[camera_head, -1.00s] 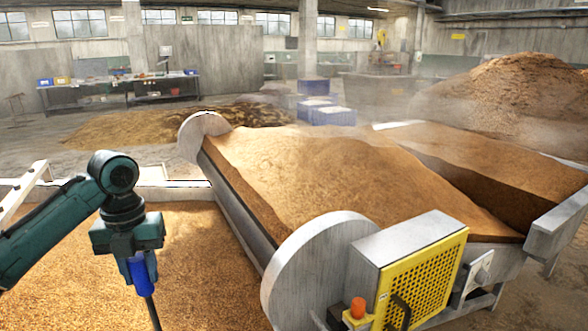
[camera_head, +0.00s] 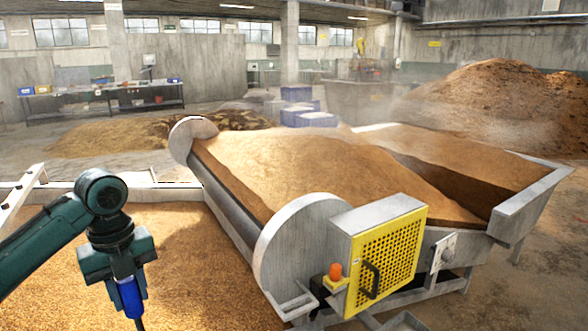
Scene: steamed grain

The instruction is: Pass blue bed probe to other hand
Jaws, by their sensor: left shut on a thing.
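The blue bed probe (camera_head: 130,298) has a blue handle and a thin dark rod that runs down out of the bottom of the head view. My left gripper (camera_head: 121,277) is shut on the blue handle at the lower left. The probe hangs tilted slightly, in front of the bed of grain (camera_head: 190,262). Whether the rod's tip touches the grain is hidden below the picture edge. My right gripper is not in view.
A grey metal trough (camera_head: 240,205) heaped with grain stands at the centre, with a round end plate (camera_head: 303,250) and a yellow guard box (camera_head: 385,262). A white ladder-like frame (camera_head: 20,190) stands at the left. Blue crates (camera_head: 300,112) and a workbench (camera_head: 105,100) are farther back.

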